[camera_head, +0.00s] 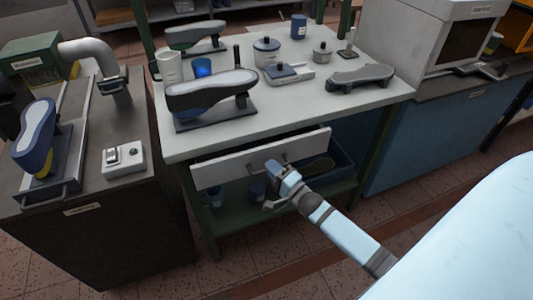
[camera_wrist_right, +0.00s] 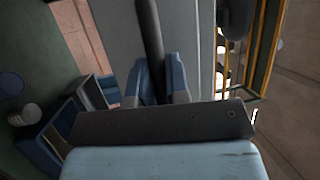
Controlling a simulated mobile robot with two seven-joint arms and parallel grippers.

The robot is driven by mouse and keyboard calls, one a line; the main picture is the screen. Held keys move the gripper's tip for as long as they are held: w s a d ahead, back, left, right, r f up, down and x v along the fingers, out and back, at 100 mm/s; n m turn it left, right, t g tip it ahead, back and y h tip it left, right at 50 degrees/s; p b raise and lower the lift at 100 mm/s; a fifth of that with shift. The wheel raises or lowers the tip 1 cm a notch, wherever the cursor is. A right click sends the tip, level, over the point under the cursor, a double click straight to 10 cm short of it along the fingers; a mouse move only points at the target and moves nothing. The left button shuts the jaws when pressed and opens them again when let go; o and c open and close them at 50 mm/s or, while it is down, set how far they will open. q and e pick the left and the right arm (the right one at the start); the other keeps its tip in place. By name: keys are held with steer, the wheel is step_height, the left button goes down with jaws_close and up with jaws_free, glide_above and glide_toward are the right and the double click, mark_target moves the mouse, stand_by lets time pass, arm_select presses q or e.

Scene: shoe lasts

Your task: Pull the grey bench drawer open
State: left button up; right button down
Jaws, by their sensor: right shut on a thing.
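The grey bench drawer (camera_head: 225,171) is under the top of the middle workbench (camera_head: 300,105). Its pale front stands a little out from the bench, with a dark gap showing above it. My right gripper (camera_head: 278,169) reaches up from the lower right to the drawer's dark handle (camera_head: 284,157). In the right wrist view the blue fingers of my right gripper (camera_wrist_right: 156,85) are shut on the dark handle bar (camera_wrist_right: 150,35), with the grey drawer front (camera_wrist_right: 112,35) behind it. The inside of the drawer is mostly hidden. My left gripper is not in view.
Shoe lasts, pots and a blue cup (camera_head: 202,67) stand on the bench top. A lower shelf (camera_head: 235,218) holds a blue bin (camera_head: 343,165) and jars. A dark cabinet (camera_head: 110,235) stands close on the left, a blue one (camera_head: 425,145) on the right. Tiled floor in front is clear.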

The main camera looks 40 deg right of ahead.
arm_select(q)
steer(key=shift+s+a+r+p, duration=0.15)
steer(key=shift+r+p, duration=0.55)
steer(key=shift+p, duration=0.5)
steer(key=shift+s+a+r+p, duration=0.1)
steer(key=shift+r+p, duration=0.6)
steer(key=shift+p, duration=0.55)
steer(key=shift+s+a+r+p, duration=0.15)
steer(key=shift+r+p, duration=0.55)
steer(key=shift+p, duration=0.5)
arm_select(e)
steer(key=s+a, duration=0.2)
steer(key=s, duration=0.8)
steer(key=s+a, duration=0.3)
steer(key=s, duration=0.7)
steer(key=shift+s, duration=0.25)
steer(key=c, duration=1.1)
jaws_free()
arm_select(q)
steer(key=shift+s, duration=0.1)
arm_select(e)
steer(key=shift+s+f, duration=0.1)
